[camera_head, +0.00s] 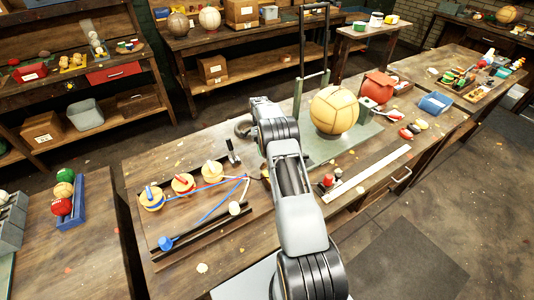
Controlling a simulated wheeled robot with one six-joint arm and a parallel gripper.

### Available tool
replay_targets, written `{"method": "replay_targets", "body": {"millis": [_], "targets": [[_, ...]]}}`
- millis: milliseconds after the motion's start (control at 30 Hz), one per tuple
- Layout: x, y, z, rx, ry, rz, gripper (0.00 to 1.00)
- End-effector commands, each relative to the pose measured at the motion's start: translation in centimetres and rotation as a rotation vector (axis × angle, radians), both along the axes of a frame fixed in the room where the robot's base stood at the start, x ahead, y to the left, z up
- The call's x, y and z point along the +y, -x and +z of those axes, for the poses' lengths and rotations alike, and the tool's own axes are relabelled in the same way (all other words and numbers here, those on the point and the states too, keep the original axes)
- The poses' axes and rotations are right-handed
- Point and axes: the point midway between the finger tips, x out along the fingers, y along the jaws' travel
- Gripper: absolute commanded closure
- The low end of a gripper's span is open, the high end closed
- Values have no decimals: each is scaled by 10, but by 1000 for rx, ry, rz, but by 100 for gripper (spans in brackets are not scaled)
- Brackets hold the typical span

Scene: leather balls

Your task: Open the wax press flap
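No part can be surely made out as the wax press flap. A tall dark frame (328,40) of two posts and a top bar stands behind a large tan ball (335,110) on the workbench.
A green mat (350,139) lies under the ball. Shelves (95,125) stand behind.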

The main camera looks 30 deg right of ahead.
Motion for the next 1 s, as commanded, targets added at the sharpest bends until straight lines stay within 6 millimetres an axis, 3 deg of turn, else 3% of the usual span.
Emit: {"method": "replay_targets", "body": {"millis": [567,600,867,1000], "targets": [[2,-1,-2,29,-1,3,100],[2,-1,-2,29,-1,3,69],[1,-1,-1,28,0,2,45],[1,-1,-1,28,0,2,45]]}}
